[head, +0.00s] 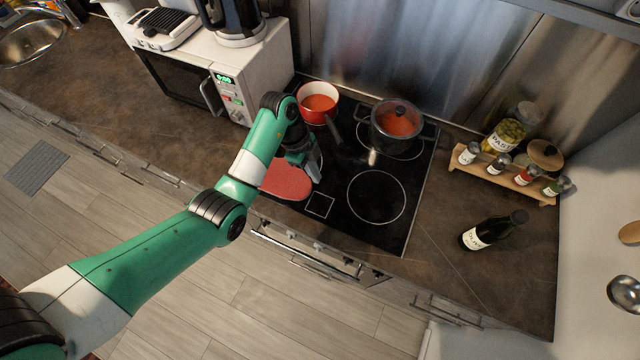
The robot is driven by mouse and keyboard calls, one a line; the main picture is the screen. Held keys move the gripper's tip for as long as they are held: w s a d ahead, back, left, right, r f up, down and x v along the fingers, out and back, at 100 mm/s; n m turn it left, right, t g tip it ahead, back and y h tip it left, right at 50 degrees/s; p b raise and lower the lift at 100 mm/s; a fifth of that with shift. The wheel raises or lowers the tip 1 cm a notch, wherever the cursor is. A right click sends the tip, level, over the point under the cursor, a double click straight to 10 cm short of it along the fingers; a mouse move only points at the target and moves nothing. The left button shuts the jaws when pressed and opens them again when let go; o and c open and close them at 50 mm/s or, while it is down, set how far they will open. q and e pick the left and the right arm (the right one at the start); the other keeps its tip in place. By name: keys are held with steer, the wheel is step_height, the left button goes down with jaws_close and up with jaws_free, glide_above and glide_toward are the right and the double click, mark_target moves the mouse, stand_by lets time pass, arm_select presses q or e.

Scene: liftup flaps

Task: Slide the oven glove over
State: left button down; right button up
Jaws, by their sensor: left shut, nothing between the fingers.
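A flat red oven glove (288,182) lies on the front left of the black cooktop (338,222). Part of it is hidden behind my left arm and hand. My left gripper (314,176) is shut with nothing in it, over the right part of the glove. Whether the fingertips touch the glove I cannot tell. My right gripper is not in view.
A red saucepan (318,92) and a lidded pot (386,136) stand on the back of the cooktop. A white microwave (262,72) is at left. A spice rack (500,178) and dark bottle (482,234) are at right. The front right burner is bare.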

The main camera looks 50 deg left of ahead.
mark_target(317, 194)
arm_select(q)
steer(key=b+x, duration=0.4)
steer(key=x, duration=0.6)
steer(key=shift+f, duration=0.2)
steer(key=a, duration=0.1)
steer(key=s+a, duration=0.1)
steer(key=a, duration=0.1)
steer(key=shift+s+a+r, duration=0.2)
steer(key=shift+r, duration=0.1)
steer(key=shift+a, duration=0.15)
